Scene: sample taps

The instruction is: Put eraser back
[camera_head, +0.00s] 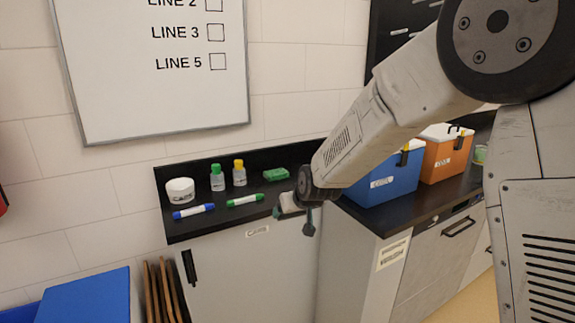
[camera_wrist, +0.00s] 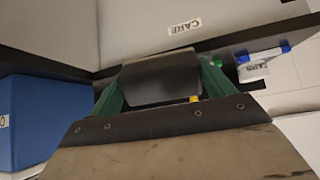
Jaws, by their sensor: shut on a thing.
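My gripper (camera_head: 297,213) is in front of the right end of the dark shelf in the head view. In the wrist view its green fingers (camera_wrist: 162,82) are closed on the two sides of a dark grey block, which I take to be the eraser (camera_wrist: 160,72). The block is off the shelf. In the head view a pale part of it (camera_head: 289,202) shows at the fingers, and the rest is hidden. The whiteboard (camera_head: 150,85) hangs on the wall above the shelf. It shows lines of text with empty boxes.
The shelf (camera_head: 215,231) carries a white jar (camera_head: 180,191), a green-capped bottle (camera_head: 217,178), a yellow-capped bottle (camera_head: 239,173), a blue marker (camera_head: 194,211), a green marker (camera_head: 245,200) and a green sponge-like block (camera_head: 276,174). Blue (camera_head: 385,184) and orange (camera_head: 440,158) boxes stand on the right counter.

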